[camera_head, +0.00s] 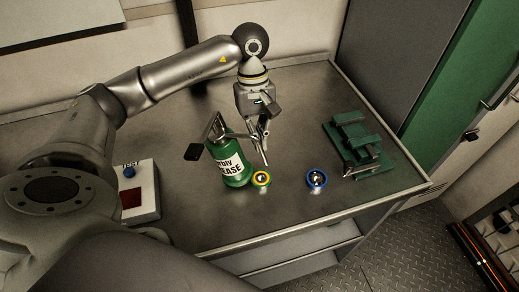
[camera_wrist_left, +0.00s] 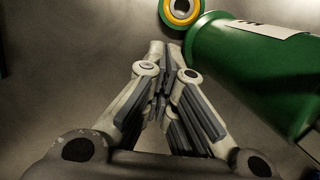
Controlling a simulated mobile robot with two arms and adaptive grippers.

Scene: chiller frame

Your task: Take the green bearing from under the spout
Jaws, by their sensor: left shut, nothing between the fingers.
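The green bearing (camera_head: 261,179), a small ring with a yellow inner band, lies on the metal bench beside the green grease bottle (camera_head: 228,168). The bearing also shows at the top edge of the left wrist view (camera_wrist_left: 181,11), partly cut off, with the bottle (camera_wrist_left: 245,65) to its right. My left gripper (camera_head: 265,148) points down just behind the bottle and bearing, apart from the bearing. Its fingers (camera_wrist_left: 165,52) are together and empty. The spout is hard to separate from my fingers in the head view. My right gripper is not in view.
A blue bearing (camera_head: 316,179) lies to the right of the green one. A green stepped fixture (camera_head: 352,140) stands at the bench's right side. A white box with a blue button and the label TEST (camera_head: 143,190) is at left. The bench between bearings is clear.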

